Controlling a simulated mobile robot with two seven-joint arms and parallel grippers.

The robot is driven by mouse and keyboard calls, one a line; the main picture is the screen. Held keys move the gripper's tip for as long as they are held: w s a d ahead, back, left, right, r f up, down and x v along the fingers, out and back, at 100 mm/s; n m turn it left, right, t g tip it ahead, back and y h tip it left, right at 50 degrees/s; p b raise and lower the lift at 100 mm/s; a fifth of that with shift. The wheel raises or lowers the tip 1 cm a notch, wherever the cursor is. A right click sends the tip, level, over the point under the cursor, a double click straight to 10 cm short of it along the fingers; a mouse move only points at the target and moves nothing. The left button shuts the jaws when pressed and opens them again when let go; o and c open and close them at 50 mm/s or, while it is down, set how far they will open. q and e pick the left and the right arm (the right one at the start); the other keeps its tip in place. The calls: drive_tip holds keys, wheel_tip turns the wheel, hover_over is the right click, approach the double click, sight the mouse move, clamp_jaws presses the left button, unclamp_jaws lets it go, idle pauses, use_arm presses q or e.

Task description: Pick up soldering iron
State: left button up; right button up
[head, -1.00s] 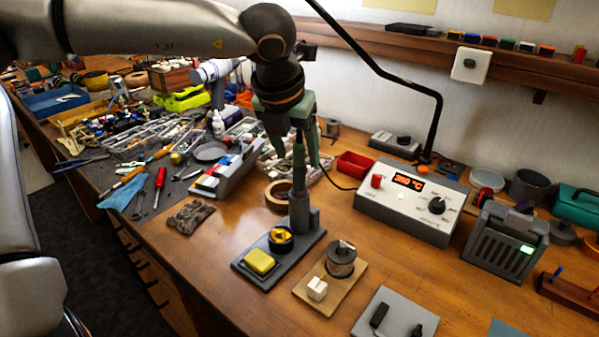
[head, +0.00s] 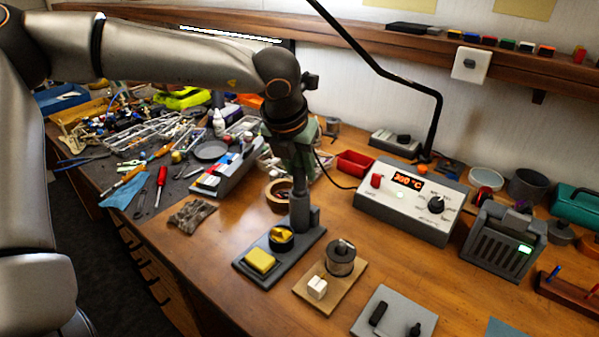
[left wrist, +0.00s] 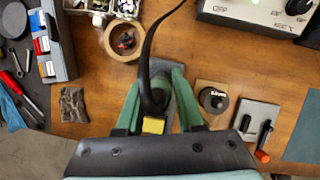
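The soldering iron (head: 299,184) stands upright in its dark stand (head: 302,218), with a black cable rising from its top. The stand's base carries a yellow sponge (head: 260,260) and a round cup of brass wool (head: 281,238). My left gripper (head: 297,158) is at the top of the iron, pointing down. In the left wrist view its two green fingers are apart, one on each side of the iron's dark handle (left wrist: 161,90). A gap seems to show beside the handle; contact is not clear. My right gripper is not in view.
The soldering station (head: 410,202) with a lit red display stands right of the iron. A solder spool (head: 341,258) on a wooden board is in front. A tape roll (head: 277,195) and a tray of coloured boxes (head: 228,170) are left. A black lamp arm (head: 437,120) rises behind.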

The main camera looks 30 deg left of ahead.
use_arm(q)
clamp_jaws()
idle(0.3)
wheel_tip(320, 180, up, 17)
drive_tip(key=shift+f+p, duration=0.2)
drive_tip(key=shift+p, duration=0.35)
drive_tip(key=shift+r, duration=0.7)
